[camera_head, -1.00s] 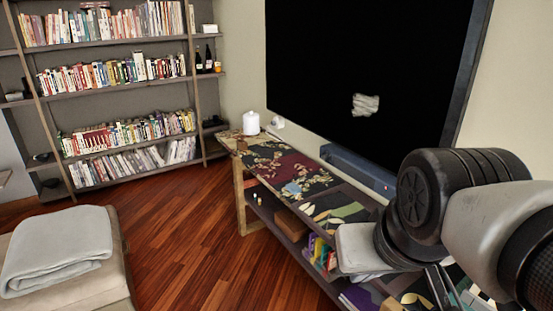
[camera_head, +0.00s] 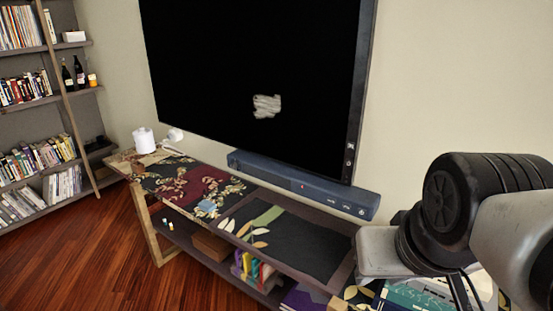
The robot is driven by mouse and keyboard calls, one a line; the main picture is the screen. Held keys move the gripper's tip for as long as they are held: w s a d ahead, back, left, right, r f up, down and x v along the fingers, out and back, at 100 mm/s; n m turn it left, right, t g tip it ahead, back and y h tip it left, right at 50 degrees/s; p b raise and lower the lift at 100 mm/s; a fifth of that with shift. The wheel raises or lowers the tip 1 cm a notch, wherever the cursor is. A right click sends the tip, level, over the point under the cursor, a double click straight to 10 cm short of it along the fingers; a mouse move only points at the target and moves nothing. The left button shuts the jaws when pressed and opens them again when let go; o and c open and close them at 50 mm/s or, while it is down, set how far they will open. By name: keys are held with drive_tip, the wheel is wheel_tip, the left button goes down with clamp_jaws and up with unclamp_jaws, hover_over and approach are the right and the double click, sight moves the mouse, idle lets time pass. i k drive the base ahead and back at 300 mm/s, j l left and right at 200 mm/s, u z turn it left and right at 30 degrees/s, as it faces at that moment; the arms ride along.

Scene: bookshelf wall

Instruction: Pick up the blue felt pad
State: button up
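A small light-blue patch (camera_head: 207,206), which may be the blue felt pad, lies on the patterned top of the long low console (camera_head: 190,178), left of its middle. It is too small to make out its edges or thickness. My gripper (camera_head: 466,292) is at the lower right, over the near end of the console and well apart from the blue patch. Only thin dark finger parts show below my arm, so its opening is unclear.
A large black screen (camera_head: 255,70) hangs above the console, with a dark blue soundbar (camera_head: 300,185) below it. A white canister (camera_head: 144,140) stands at the far end. Teal books (camera_head: 412,298) lie near my gripper. Wooden floor (camera_head: 105,255) is clear at left.

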sight(206, 206)
drive_tip(key=i+j+z, duration=0.45)
drive_tip(key=j, duration=0.15)
drive_tip(key=j+z, duration=0.25)
drive_tip(key=i+j+z, duration=0.1)
drive_tip(key=j, duration=0.3)
drive_tip(key=i+j+z, duration=0.1)
drive_tip(key=j, duration=0.3)
drive_tip(key=j+z, duration=0.1)
drive_tip(key=j, duration=0.35)
drive_tip(key=i+j, duration=0.1)
drive_tip(key=j, duration=0.5)
drive_tip(key=i+j, duration=0.15)
drive_tip(key=j, duration=0.4)
drive_tip(key=i+j, duration=0.1)
drive_tip(key=j, duration=0.5)
drive_tip(key=i+j+z, duration=0.1)
drive_tip(key=j, duration=0.5)
drive_tip(key=i+j, duration=0.15)
drive_tip(key=j, duration=0.45)
